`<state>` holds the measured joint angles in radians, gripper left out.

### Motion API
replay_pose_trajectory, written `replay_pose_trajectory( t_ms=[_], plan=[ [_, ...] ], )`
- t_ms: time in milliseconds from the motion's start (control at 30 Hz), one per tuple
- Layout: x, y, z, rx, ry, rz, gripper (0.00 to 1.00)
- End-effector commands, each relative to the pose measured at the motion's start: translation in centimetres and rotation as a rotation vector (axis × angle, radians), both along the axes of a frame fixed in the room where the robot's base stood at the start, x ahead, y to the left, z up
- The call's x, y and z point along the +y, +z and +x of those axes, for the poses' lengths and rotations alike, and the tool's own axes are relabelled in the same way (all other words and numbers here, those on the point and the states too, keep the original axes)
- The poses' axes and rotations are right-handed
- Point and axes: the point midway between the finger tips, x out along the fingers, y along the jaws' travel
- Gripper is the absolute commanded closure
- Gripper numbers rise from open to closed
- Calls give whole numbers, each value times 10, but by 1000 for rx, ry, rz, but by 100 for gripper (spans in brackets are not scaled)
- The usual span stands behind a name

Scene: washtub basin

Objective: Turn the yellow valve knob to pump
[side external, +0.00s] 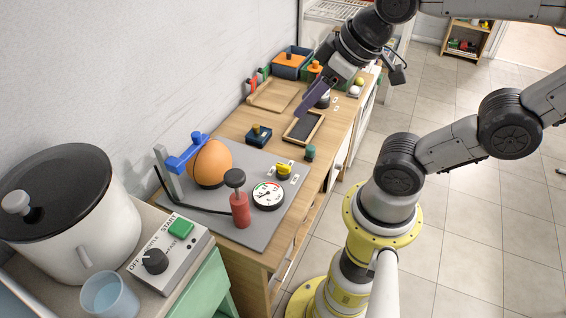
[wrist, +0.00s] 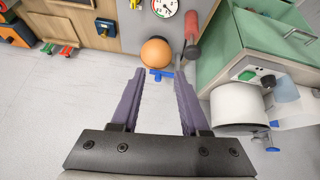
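The yellow valve knob (side external: 284,170) sits on the grey board (side external: 225,232), beside small label plates whose text is too small to read. The knob also shows, cut off, at the top edge of the wrist view (wrist: 135,4). Which label it points at I cannot tell. My gripper (side external: 308,102) with purple fingers is in the air above the back part of the table, well apart from the knob. In the wrist view my gripper (wrist: 160,76) has its two fingers wide apart with nothing between them.

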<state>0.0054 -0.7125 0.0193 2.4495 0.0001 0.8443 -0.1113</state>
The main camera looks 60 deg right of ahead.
Motion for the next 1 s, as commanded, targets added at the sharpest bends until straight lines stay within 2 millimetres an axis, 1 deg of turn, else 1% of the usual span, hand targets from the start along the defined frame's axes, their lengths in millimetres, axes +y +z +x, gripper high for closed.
replay_pose_trajectory(
  t_ms=[33,133,233,300,367,433,500,600,700,833,933,1000],
  plan=[
    [-3,-3,11,25,7,-12,50],
    [-11,-11,35,73,19,-36,50],
    [-23,-26,60,140,22,-51,50],
    [-34,-42,76,195,16,-55,50],
    [-45,-59,88,247,9,-54,50],
    [-57,-80,99,308,-5,-46,50],
    [-69,-102,105,369,-22,-33,50],
    [-82,-129,107,444,-53,-8,50],
    [-91,-148,104,503,-79,14,50],
    [-96,-161,98,541,-99,31,50],
    [-97,-167,97,545,-104,33,50],
    [-97,-175,97,546,-104,34,50]
  ],
)
